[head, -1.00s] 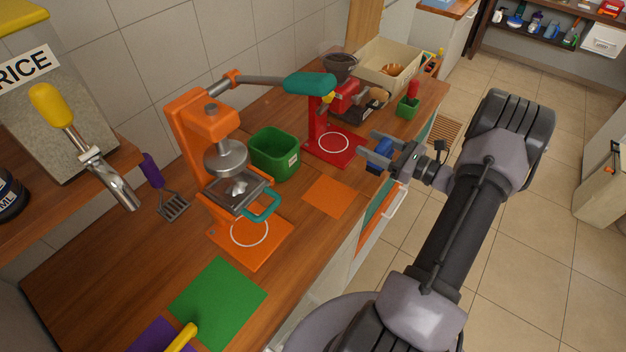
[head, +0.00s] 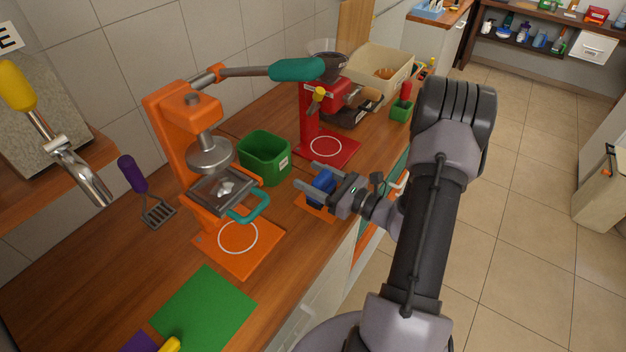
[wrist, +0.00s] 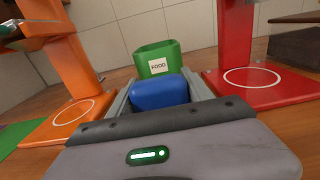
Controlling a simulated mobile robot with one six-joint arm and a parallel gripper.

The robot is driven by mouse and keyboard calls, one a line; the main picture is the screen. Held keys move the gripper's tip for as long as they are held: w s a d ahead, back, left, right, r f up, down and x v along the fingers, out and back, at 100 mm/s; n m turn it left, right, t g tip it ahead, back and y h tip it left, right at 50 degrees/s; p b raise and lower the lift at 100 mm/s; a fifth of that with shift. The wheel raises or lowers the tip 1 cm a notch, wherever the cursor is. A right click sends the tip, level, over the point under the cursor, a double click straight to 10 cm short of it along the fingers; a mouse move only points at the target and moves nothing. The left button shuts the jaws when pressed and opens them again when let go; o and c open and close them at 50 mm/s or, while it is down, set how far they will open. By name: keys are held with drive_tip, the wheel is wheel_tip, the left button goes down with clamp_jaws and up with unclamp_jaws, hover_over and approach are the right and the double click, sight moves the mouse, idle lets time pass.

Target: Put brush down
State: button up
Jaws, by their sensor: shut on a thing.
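The brush shows as a blue block-like piece (head: 321,187) held in my gripper (head: 318,186). In the wrist view the blue piece (wrist: 160,93) sits between both fingers, with its lower part hidden by the gripper body. My gripper is shut on it, over or at the small orange mat (head: 314,211) near the counter's front edge. I cannot tell whether the brush touches the mat.
A green bin labelled FOOD (head: 264,158) stands just behind the gripper. The orange press (head: 188,150) is to the left and the red machine (head: 309,120) to the right. A green mat (head: 204,309) lies at the front left.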

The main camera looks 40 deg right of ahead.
drive_tip(key=shift+f, duration=0.15)
drive_tip(key=shift+c, duration=0.2)
drive_tip(key=o, duration=1.7)
drive_tip(key=shift+r, duration=0.35)
drive_tip(key=p+v, duration=0.2)
drive_tip(key=v, duration=0.9)
drive_tip(key=shift+s+d+f+p, duration=0.15)
drive_tip(key=shift+s+p, duration=0.1)
drive_tip(key=shift+p, duration=0.1)
drive_tip(key=shift+s, duration=0.25)
